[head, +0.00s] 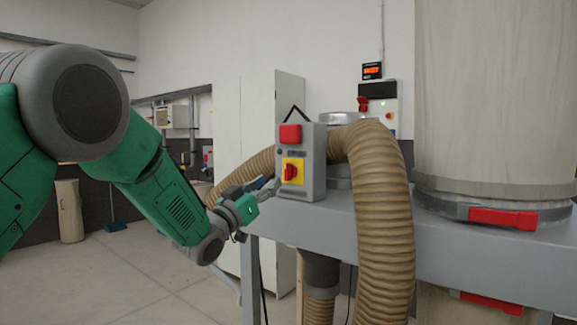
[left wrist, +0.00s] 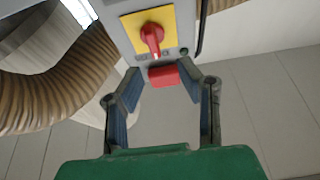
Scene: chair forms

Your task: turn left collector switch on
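The grey switch box (head: 314,165) stands on the edge of the grey metal frame in the head view. Its front has a red rotary switch (head: 289,172) on a yellow plate (head: 299,179) and a red block (head: 290,134) above it. The left wrist view shows the red knob (left wrist: 152,36), the yellow plate (left wrist: 129,21) and the red block (left wrist: 164,75). My left gripper (head: 266,188) is close to the box's front, left of the knob. In the wrist view its fingers (left wrist: 161,72) are apart and empty, with the knob beyond the fingertips. My right gripper is not visible.
A ribbed tan hose (head: 383,200) curves behind the box and down its right side. A large cloth bag (head: 490,90) with a red latch (head: 502,218) stands at the right. White cabinets (head: 258,110) stand behind. The floor at left is mostly clear.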

